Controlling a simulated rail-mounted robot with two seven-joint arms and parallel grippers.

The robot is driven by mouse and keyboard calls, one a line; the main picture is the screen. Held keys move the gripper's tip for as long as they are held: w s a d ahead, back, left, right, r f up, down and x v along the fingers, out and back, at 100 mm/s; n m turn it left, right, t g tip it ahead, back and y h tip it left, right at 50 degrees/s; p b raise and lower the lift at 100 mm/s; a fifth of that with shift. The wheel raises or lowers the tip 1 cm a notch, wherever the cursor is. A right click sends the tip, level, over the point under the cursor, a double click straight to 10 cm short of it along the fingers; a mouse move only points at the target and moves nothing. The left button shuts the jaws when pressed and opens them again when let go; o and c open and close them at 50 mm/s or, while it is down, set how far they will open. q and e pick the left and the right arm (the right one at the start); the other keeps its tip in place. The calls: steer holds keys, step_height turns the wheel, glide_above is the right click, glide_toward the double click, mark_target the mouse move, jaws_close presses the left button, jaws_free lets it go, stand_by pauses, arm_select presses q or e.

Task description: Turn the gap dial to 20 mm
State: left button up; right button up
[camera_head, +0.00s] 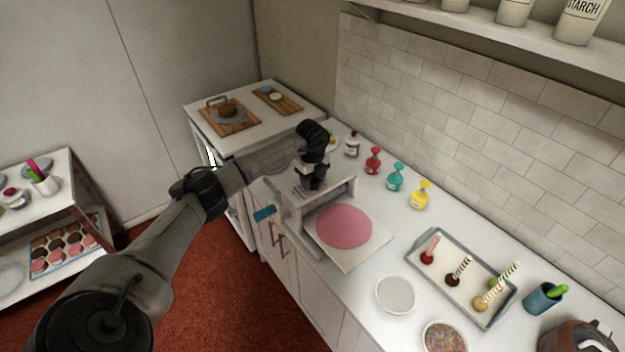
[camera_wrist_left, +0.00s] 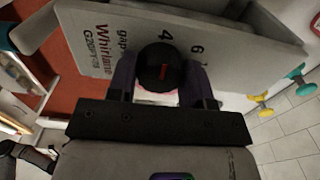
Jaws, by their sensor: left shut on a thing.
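Printed numbers 4 and 6 show beside the knob; the other marks are hidden, and I cannot read the setting. My left gripper (camera_wrist_left: 158,72) has a finger on each side of the knob and is shut on it. In the head view my left gripper (camera_head: 312,180) is at the top of the sheeter (camera_head: 290,215), and the dial is hidden. My right gripper is not in view.
A pink dough disc (camera_head: 344,226) lies on the sheeter's board. A blue handle (camera_head: 264,213) sticks out at its left. Red, teal and yellow bottles (camera_head: 396,178) stand behind. A tray of decorated cake pops (camera_head: 415,250) and a white bowl (camera_head: 395,293) are to the right.

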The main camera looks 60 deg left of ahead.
arm_select(q)
steer(key=shift+c, duration=1)
